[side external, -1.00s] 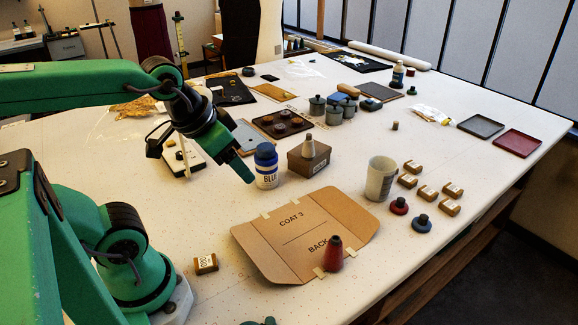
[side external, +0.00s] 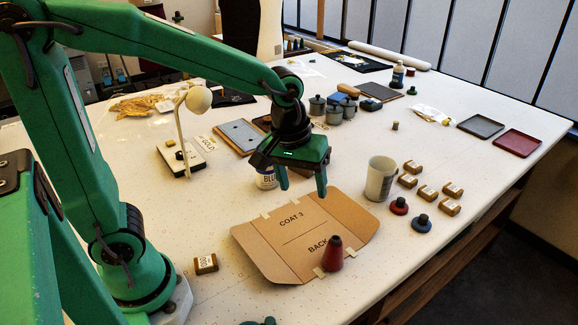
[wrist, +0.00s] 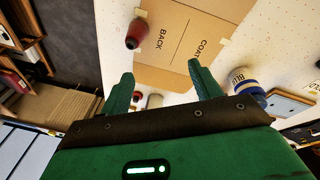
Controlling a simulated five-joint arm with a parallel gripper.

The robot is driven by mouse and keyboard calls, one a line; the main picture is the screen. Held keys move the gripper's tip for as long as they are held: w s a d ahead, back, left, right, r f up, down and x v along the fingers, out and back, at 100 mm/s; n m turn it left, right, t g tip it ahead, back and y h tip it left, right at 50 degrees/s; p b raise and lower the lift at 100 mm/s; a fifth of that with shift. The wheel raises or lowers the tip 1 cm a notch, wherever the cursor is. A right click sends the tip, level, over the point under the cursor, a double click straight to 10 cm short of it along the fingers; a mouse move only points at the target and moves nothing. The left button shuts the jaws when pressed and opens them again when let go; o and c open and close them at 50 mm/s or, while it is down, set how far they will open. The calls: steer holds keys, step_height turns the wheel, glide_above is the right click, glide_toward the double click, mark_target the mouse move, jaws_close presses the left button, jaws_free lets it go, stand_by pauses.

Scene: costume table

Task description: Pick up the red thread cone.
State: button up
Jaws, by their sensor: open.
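The red thread cone (side external: 333,254) stands upright at the near edge of the flat brown cardboard pattern (side external: 279,254) marked COAT 3 BACK. In the wrist view the red thread cone (wrist: 136,33) shows ahead of the fingers, toward the upper left, apart from them. My gripper (side external: 302,192) is open and empty, fingers pointing down, above the far side of the cardboard. In the wrist view my gripper (wrist: 160,75) has its two green fingers spread. The small box seen earlier behind the cardboard is hidden by my gripper.
A blue-labelled bottle (side external: 266,179) stands just behind my gripper, partly hidden. The table left of the cardboard is mostly clear.

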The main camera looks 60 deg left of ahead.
mark_target(336, 238)
steer(key=w+d+f+n, duration=0.1)
steer(key=f, duration=0.1)
steer(key=w+d+f+n+g, duration=0.1)
steer(key=w+d+f, duration=0.1)
steer(key=f, duration=0.1)
steer(key=w+d+f+n+g, duration=0.1)
steer(key=d+f, duration=0.1)
steer(key=shift+w+d+f, duration=0.15)
steer(key=shift+f, duration=0.1)
steer(key=shift+w+d+f+n, duration=0.15)
steer(key=shift+d+f+n, duration=0.2)
steer(key=shift+f, duration=0.2)
steer(key=shift+f, duration=0.1)
steer(key=shift+d+f, duration=0.15)
steer(key=shift+f, duration=3.65)
steer(key=shift+c, duration=0.4)
steer(key=shift+w, duration=0.1)
steer(key=c, duration=1)
